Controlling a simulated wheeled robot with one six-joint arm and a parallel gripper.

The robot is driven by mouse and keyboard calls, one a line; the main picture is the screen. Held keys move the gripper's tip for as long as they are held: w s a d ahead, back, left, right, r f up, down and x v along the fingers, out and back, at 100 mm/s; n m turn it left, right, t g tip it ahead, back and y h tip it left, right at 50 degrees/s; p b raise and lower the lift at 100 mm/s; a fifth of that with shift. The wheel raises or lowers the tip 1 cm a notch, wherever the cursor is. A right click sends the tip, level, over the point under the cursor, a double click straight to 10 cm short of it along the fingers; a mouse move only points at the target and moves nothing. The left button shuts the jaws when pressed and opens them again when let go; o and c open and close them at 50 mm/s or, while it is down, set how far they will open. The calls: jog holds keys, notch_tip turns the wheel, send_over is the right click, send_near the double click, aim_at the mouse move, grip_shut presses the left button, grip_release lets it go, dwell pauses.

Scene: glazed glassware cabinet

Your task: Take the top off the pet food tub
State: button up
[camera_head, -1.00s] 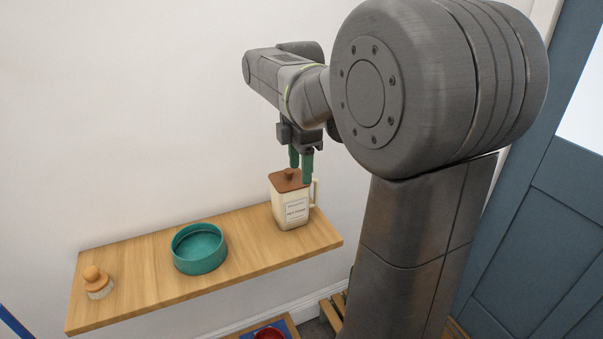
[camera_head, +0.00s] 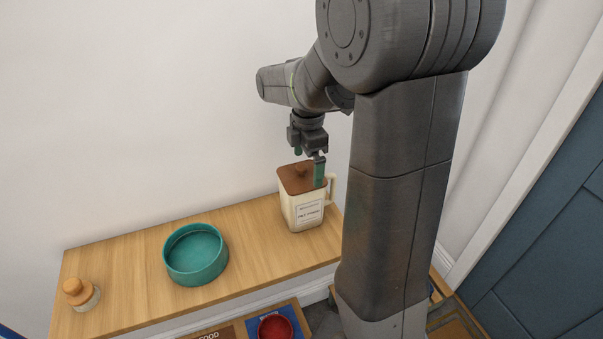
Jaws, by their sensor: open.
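The pet food tub (camera_head: 303,212) is a cream, square-sided container with a printed label and a side handle. It stands upright at the right end of the wooden shelf. Its brown top (camera_head: 297,180) with a small knob (camera_head: 300,170) sits on it. My gripper (camera_head: 309,167) points down over the top, with its green fingers apart. One finger shows in front of the top's right part; the other is mostly hidden behind the gripper body and stands behind the knob. I cannot tell whether either finger touches the top.
A teal round bowl (camera_head: 195,280) stands mid-shelf on the wooden shelf (camera_head: 120,260). A small jar with a wooden stopper (camera_head: 80,294) is at the left end. A red bowl (camera_head: 275,328) sits lower down. The wall is close behind the shelf.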

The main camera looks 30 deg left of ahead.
jog(key=shift+f, duration=0.9)
jog(key=shift+c, duration=0.2)
jog(key=c, duration=0.6)
jog(key=shift+r, duration=0.15)
